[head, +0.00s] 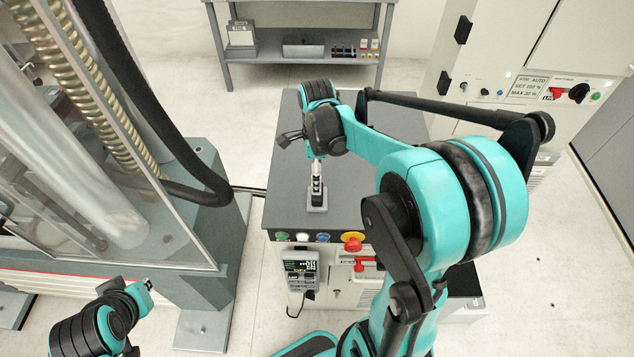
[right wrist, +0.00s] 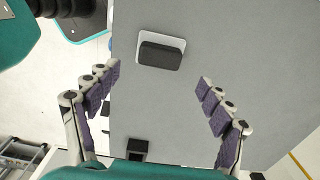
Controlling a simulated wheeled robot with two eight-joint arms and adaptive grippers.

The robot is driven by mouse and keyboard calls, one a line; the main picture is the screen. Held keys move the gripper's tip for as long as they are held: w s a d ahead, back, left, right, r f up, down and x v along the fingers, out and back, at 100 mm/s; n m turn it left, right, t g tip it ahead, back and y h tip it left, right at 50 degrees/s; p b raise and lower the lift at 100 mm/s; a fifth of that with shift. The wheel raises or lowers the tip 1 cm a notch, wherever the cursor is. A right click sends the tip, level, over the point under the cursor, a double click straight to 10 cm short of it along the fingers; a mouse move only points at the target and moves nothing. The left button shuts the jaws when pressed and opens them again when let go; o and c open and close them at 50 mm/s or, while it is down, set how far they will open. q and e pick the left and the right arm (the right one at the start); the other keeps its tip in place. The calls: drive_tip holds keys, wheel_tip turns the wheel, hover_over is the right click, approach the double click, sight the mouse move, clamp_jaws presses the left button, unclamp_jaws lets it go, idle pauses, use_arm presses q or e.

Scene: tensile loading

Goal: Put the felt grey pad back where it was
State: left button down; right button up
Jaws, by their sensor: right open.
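In the right wrist view a dark grey, matte block (right wrist: 160,57), which looks like the felt pad, sits on a pale rounded plate (right wrist: 178,42). Both lie on a grey cabinet top. In the head view a small pale grey plate (head: 317,209) shows near the front edge of that top, just below my right gripper (head: 317,195). My right gripper points down and is open. Its two purple-padded fingers (right wrist: 157,82) stand wide apart with nothing between them.
The grey cabinet top (head: 285,190) is mostly clear. A small black item (right wrist: 137,148) lies on it in the right wrist view. Buttons and a red-yellow knob (head: 353,242) line the cabinet front. A glazed machine (head: 110,200) stands left, a control cabinet (head: 520,90) right.

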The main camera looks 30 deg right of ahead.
drive_tip(key=s+a+r+n+t, duration=0.2)
drive_tip(key=s+a+n, duration=0.3)
drive_tip(key=n, duration=0.7)
drive_tip(key=s+a+r+n+t, duration=0.3)
drive_tip(key=s+a+n+t, duration=0.2)
drive_tip(key=n, duration=0.7)
drive_tip(key=shift+s+a+r, duration=0.15)
drive_tip(key=shift+s+a, duration=0.1)
drive_tip(key=shift+s, duration=0.25)
